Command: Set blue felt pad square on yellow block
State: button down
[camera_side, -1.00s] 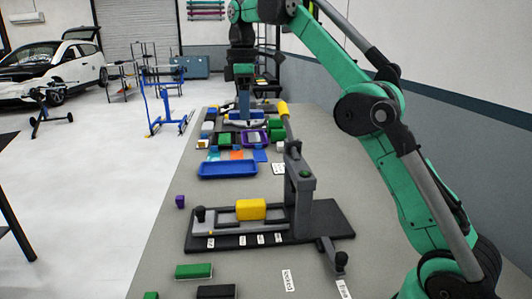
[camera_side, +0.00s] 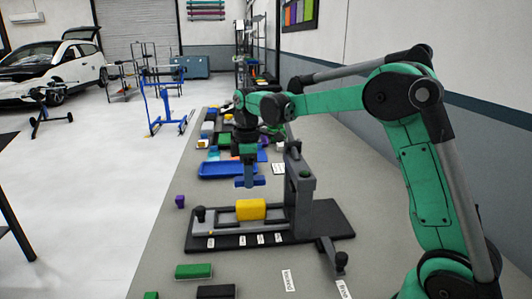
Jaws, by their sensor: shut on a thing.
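The yellow block (camera_side: 251,210) lies in the grey channel of the black-based fixture (camera_side: 335,222). My gripper (camera_side: 249,178) points down just above and behind the block. It is shut on the blue felt pad (camera_side: 258,182), which shows as a small flat blue piece at the fingertips. The pad is apart from the block, with a small gap between them in this view. The fingers hide part of the pad, so its exact squareness to the block cannot be told.
The fixture's grey upright post (camera_side: 299,190) stands close to the right of the block. A blue tray (camera_side: 215,172) lies behind. A purple cube (camera_side: 180,201) and a green block (camera_side: 194,271) lie to the left and front. Bare table lies left of the fixture.

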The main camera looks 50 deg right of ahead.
aim_at(249, 202)
jog(key=shift+f, duration=2.3)
jog(key=shift+f, duration=0.1)
jog(key=c, duration=0.5)
grip_release()
notch_tip(249, 202, up, 12)
jog(key=shift+f, duration=0.1)
jog(key=shift+s+a+r, duration=0.2)
jog(key=shift+a+r, duration=0.05)
jog(key=shift+r, duration=0.15)
jog(key=s+a+f+m+t, duration=0.2)
jog(key=s+a+m, duration=0.1)
jog(key=s, duration=0.1)
jog(key=s+a+f+m+t, duration=0.2)
jog(key=s+a+m, duration=0.1)
jog(key=s, duration=0.1)
jog(key=s+a+f+m+t, duration=0.2)
jog(key=s+a+m+t, duration=0.1)
jog(key=s, duration=0.1)
jog(key=shift+s+f, duration=0.2)
jog(key=shift+s, duration=0.05)
